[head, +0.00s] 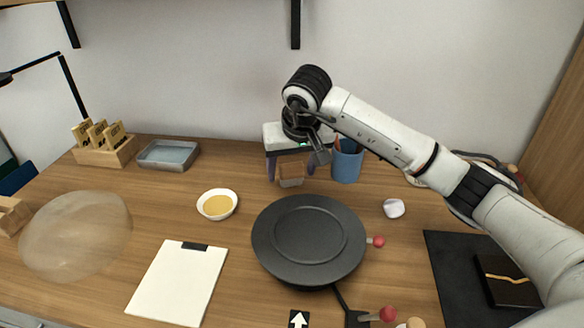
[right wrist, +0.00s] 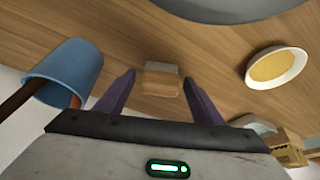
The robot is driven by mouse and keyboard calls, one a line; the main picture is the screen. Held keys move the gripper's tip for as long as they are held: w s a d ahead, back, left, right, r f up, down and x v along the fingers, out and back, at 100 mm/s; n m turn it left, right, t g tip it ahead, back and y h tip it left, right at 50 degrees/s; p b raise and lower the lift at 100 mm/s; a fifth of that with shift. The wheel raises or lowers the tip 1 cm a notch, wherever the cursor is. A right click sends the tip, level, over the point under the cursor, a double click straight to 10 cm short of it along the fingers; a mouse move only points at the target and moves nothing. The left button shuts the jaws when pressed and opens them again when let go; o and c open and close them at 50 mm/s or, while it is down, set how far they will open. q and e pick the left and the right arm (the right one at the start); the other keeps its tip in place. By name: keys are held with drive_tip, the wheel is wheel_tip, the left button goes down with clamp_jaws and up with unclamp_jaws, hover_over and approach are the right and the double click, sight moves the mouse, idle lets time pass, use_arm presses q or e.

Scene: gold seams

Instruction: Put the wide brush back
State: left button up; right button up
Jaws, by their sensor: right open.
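My right gripper (head: 291,174) is at the back of the table, fingers pointing down, open. Between its purple fingers, in line of sight, is a small brown block with a grey part (head: 291,181); it also shows in the right wrist view (right wrist: 161,80), beyond the fingertips with room on both sides. I cannot tell whether this is the wide brush or a holder. A blue cup (head: 346,165) with handles in it stands just right of the gripper and shows in the right wrist view (right wrist: 62,72). My left gripper is out of view.
A dark round plate (head: 308,238) sits in front of the gripper. A bowl of yellow contents (head: 217,205), clipboard (head: 180,282), grey tray (head: 168,155) and wooden rack (head: 104,148) lie left. A translucent dome (head: 75,235) is far left; a black mat (head: 455,285) is right.

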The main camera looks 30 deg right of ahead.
drive_tip(key=shift+r, duration=0.45)
drive_tip(key=v, duration=1.1)
drive_tip(key=shift+s+r, duration=0.2)
